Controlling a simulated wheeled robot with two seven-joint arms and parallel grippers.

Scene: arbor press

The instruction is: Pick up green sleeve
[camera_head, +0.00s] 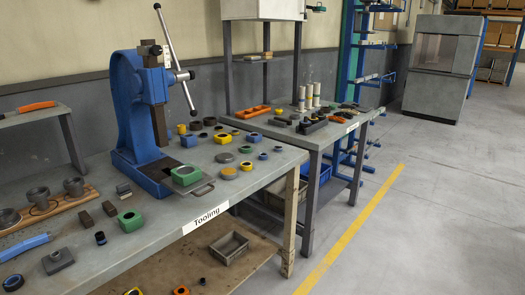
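Several green parts are on the tooling table (265,166), and I cannot tell which is the green sleeve. One green block-shaped part (130,220) with a dark hole lies at the front, right of two dark blocks. Another green part (187,175) with a light round top sits at the front of the blue arbor press (126,95) base. A smaller green ring (223,138) lies behind it, among yellow, blue and dark parts. Neither of my grippers shows in this view.
A wooden rack (88,198) with grey cups stands at the left, near a blue-handled tool (22,248). A grey bin (229,247) sits on the lower shelf. A second bench (318,136) stands behind. The floor (440,210) at right is clear.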

